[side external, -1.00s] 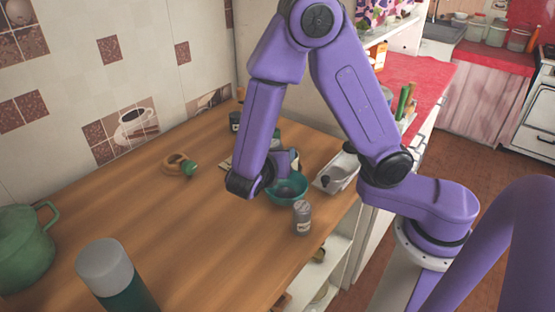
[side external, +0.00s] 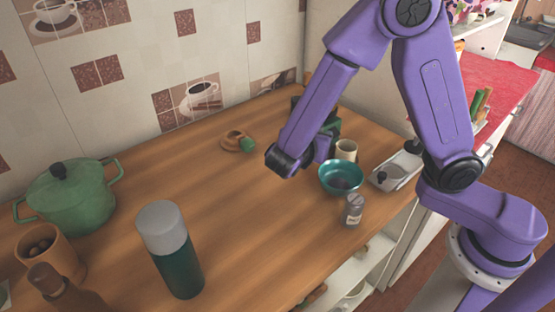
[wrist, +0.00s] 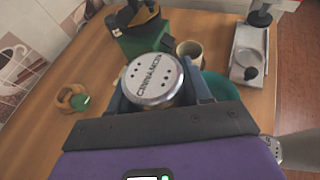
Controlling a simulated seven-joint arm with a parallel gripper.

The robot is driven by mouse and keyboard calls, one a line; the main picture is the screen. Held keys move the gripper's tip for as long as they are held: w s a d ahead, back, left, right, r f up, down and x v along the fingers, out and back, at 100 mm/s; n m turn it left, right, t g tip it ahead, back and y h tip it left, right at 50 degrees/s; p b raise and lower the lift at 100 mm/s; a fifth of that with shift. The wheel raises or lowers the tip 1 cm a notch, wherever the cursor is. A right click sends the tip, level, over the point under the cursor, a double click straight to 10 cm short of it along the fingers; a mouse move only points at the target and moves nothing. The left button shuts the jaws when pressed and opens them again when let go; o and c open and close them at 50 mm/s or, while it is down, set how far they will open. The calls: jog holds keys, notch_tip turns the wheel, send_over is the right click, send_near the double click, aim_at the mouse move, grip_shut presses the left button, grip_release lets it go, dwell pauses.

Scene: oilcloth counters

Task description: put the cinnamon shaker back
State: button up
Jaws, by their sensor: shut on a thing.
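The cinnamon shaker (wrist: 153,81) shows from above in the wrist view, with a round metal lid that reads CINNAMON and has small holes. My gripper (wrist: 156,92) is shut on it, with one finger on each side. Its body and base are hidden below the lid. In the side view my gripper (side external: 326,143) is behind and left of the teal bowl (side external: 341,178), and my arm largely hides the shaker. Another small shaker (side external: 353,211) with a grey lid and a pale label stands upright in front of the bowl.
A dark green device (wrist: 143,37) stands just beyond the shaker. A cream cup (side external: 346,150) and a white tray (side external: 396,172) are to the right. A wooden ring-shaped item (side external: 236,140), a green pot (side external: 70,195) and a flask (side external: 172,250) are left. The middle counter (side external: 225,195) is clear.

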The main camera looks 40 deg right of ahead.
jog(key=w+f, duration=0.2)
jog(key=w, duration=0.1)
jog(key=w+a+f, duration=0.1)
jog(key=w+f, duration=0.2)
jog(key=w+a+f, duration=0.1)
jog(key=w+f, duration=0.1)
jog(key=w, duration=0.2)
jog(key=shift+w+a+f, duration=0.1)
jog(key=shift+f, duration=0.2)
jog(key=shift+w+a+f, duration=0.1)
jog(key=shift+w+f, duration=0.4)
jog(key=shift+f, duration=1.7)
jog(key=shift+f, duration=0.1)
jog(key=o, duration=1.1)
